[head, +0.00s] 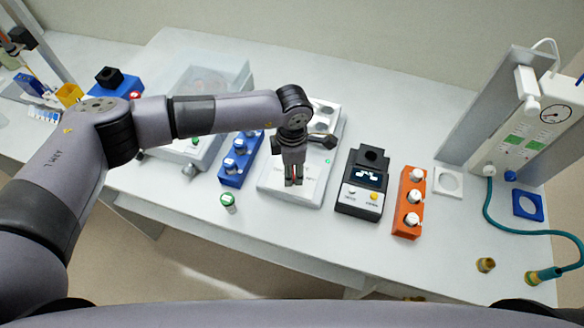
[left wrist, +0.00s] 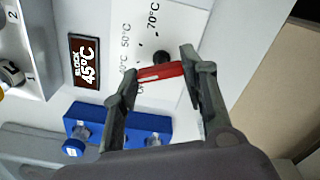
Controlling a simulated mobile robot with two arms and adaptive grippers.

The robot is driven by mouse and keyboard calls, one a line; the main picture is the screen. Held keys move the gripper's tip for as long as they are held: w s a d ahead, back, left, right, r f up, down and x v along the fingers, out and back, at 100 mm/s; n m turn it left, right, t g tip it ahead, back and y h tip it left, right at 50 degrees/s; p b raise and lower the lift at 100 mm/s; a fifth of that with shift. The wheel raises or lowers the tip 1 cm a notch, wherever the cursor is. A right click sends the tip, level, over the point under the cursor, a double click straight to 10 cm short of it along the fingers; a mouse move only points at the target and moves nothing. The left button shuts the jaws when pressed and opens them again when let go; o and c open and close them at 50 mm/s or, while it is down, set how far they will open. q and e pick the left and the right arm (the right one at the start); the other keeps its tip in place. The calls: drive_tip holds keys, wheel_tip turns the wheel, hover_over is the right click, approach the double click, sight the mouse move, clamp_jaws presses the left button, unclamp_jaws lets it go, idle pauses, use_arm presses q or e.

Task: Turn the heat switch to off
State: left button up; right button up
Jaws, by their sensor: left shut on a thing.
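The heat switch (left wrist: 160,72) is a red bar in the left wrist view, on a white panel marked with temperatures such as 50°C and 70°C. My left gripper (left wrist: 158,80) is shut on this red bar, with one finger at each end of it. The label beside the bar's left end is partly covered by a finger. A dark display (left wrist: 85,60) on the panel reads BLOCK 45°C. In the head view my left gripper (head: 293,183) reaches down to the front of the white block heater (head: 268,178), and the switch is mostly hidden there.
A blue rack (head: 232,180) with vials stands left of the heater, and a green-capped vial (head: 228,200) stands in front. A black device (head: 352,205) with a lit display and an orange rack (head: 400,228) are to the right. The bench front is mostly clear.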

use_arm(q)
drive_tip(key=n+b, duration=0.4)
drive_tip(key=b, duration=0.1)
drive_tip(key=shift+f, duration=0.2)
drive_tip(key=n+b, duration=0.2)
drive_tip(key=n, duration=0.1)
drive_tip(key=shift+r+b, duration=0.1)
drive_tip(key=shift+b, duration=0.25)
drive_tip(key=shift+r+n+b, duration=0.15)
drive_tip(key=shift+n+b, duration=0.35)
drive_tip(key=shift+n, duration=0.2)
drive_tip(key=o, duration=1.2)
drive_tip(key=shift+c, duration=0.2)
wheel_tip(320, 180, up, 12)
